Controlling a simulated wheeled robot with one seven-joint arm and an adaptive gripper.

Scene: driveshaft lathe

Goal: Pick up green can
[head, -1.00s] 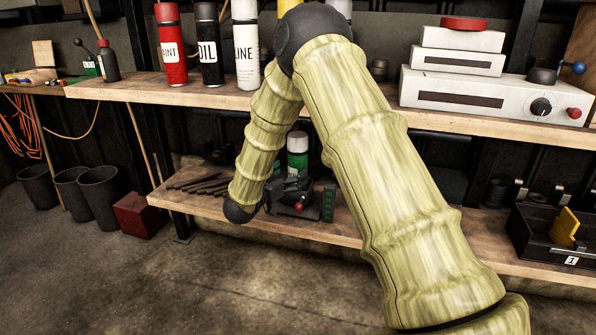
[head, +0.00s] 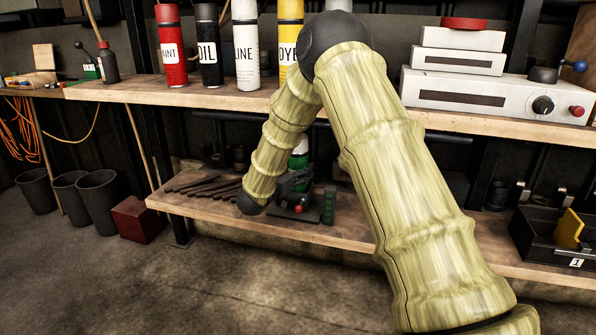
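The green can (head: 299,159) stands upright on the lower wooden shelf, with a white band and green body showing. My arm covers its upper part and left side, and dark shapes hide its base. My arm bends down from the upper shelf's height to a black joint near the lower shelf, left of the can. My gripper (head: 290,183) seems to be among the dark shapes just in front of the can. Its fingers blend with a dark device there. I cannot tell whether it touches the can.
A dark device with a red knob (head: 298,210) sits before the can. Dark rods (head: 205,187) lie to its left. The upper shelf (head: 165,94) overhangs, bearing red, black, white and yellow spray cans. A black bin (head: 545,240) stands right. The floor in front is clear.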

